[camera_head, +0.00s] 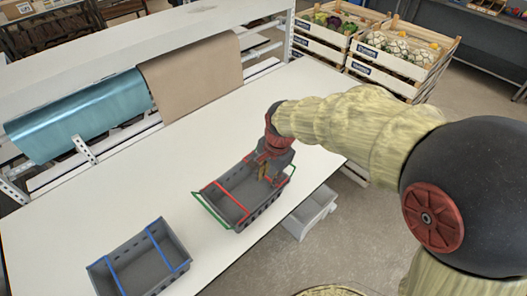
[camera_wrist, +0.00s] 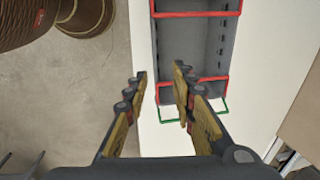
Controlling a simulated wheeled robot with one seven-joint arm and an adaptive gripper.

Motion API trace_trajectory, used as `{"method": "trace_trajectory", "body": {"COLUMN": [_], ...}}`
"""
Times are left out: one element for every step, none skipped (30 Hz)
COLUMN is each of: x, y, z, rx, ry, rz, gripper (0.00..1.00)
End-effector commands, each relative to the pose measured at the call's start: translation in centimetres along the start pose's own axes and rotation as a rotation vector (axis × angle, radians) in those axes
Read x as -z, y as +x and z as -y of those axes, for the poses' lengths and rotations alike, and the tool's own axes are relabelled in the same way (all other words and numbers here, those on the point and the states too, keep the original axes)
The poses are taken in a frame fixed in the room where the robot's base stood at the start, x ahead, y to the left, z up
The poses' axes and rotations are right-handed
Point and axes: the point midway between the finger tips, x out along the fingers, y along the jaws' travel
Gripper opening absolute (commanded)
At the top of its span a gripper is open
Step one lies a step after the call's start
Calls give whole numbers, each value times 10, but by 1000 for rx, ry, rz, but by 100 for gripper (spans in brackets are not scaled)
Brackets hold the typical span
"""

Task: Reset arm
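My gripper (camera_head: 265,172) hangs over the right end of a grey crate with red bands and green handles (camera_head: 235,221) on the white table (camera_head: 130,205).
A second grey crate with blue bands (camera_head: 140,262) stands on the table to the lower left. A light grey bin (camera_head: 309,212) is beyond the table's right edge. Brown paper (camera_head: 193,75) and a blue roll (camera_head: 80,112) hang at the back. Produce crates (camera_head: 398,52) stand behind.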

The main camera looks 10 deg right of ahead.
Motion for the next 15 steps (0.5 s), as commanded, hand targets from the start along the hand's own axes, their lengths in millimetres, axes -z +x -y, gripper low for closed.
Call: {"method": "trace_trajectory", "body": {"x": [0,0,0,0,0,0,0,0,-1,-1,-2,-4,-7,-9,-12], "y": [0,0,0,0,0,0,0,0,0,0,1,4,6,7,5], "z": [0,0,0,0,0,0,0,0,-1,-2,-4,-10,-16,-23,-31], "rx": [0,0,0,0,0,0,0,-1,-4,-7,-13,-27,-39,-50,-60], "ry": [0,0,0,0,-3,-12,-26,-43,-75,-107,-143,-198,-242,-288,-352], "rz": [0,0,0,0,0,0,0,1,2,4,6,14,20,27,33], "gripper": [26,26,26,26,26,26,26,26,26,26,26,26,26,26,26]}}
